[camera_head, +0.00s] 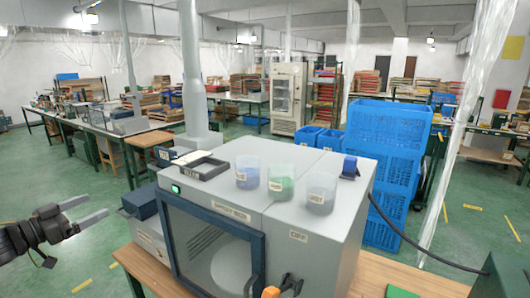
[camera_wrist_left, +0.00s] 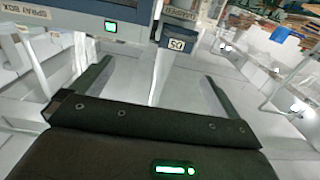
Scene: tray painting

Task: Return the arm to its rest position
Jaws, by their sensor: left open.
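My left gripper (camera_head: 97,206) is at the left edge of the head view, left of the spray box and apart from it. Its two fingers point right, spread apart with nothing between them. In the left wrist view the gripper (camera_wrist_left: 158,72) also shows open and empty. The grey spray box (camera_head: 325,233) stands on a wooden-topped table, with its dark-framed window facing me. Its label also shows at the upper left of the left wrist view (camera_wrist_left: 35,58). My right gripper is not in view.
Three labelled cups (camera_head: 281,180) and a dark tray (camera_head: 196,168) sit on the box top. An orange and black object (camera_head: 280,288) is at its front. Blue crates (camera_head: 388,140) are stacked behind right. Green floor (camera_head: 90,240) is clear around my left gripper.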

